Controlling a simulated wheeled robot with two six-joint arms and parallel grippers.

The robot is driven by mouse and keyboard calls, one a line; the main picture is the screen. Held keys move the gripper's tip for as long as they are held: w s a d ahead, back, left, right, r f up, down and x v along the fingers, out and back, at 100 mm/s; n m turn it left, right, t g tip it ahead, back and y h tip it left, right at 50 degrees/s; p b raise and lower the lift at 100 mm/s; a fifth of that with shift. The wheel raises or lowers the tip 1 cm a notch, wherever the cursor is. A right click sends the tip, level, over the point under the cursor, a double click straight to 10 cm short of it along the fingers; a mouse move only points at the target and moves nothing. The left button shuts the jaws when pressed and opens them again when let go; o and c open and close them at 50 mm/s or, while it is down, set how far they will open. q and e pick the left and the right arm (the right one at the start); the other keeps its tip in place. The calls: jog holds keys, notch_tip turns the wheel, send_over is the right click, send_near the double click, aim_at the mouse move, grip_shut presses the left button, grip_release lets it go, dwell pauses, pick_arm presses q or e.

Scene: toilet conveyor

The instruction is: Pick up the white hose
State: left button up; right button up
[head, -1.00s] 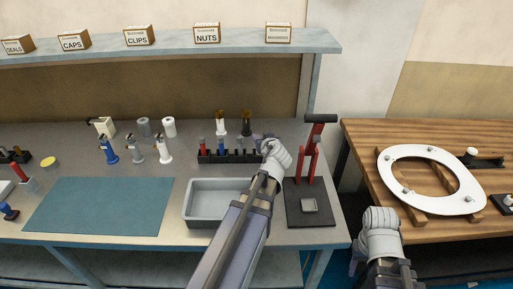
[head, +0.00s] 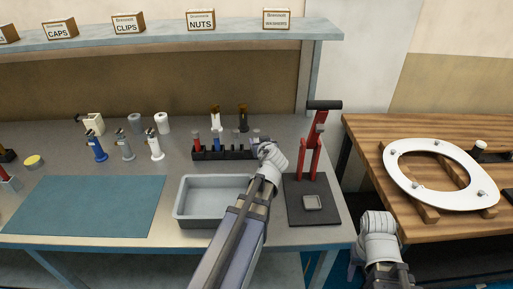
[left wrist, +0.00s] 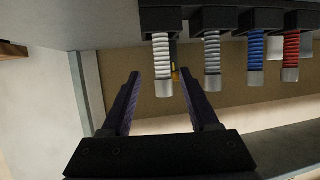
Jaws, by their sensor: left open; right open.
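A black rack (head: 222,154) on the workbench holds a row of hoses. My right gripper (head: 377,222) is at the wooden table's front left corner, empty, fingers mostly hidden.
A grey tray (head: 183,208) stands in front of the rack. A red press (head: 309,155) on a black base stands just right of my left gripper. Several bottles (head: 123,146) stand to the left. A white toilet seat (head: 399,176) lies on the wooden table. A teal mat (head: 85,206) is clear.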

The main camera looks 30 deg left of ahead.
pick_arm(q)
jog(key=shift+a+r+b+x, duration=0.1)
jog(key=shift+b+x, duration=0.45)
jog(key=shift+x, duration=1.25)
jog(key=shift+a+r+b+x, duration=0.1)
jog(key=shift+b+x, duration=0.4)
jog(key=shift+x, duration=1.35)
jog(key=shift+s, duration=0.15)
jog(key=shift+c, duration=0.2)
grip_shut()
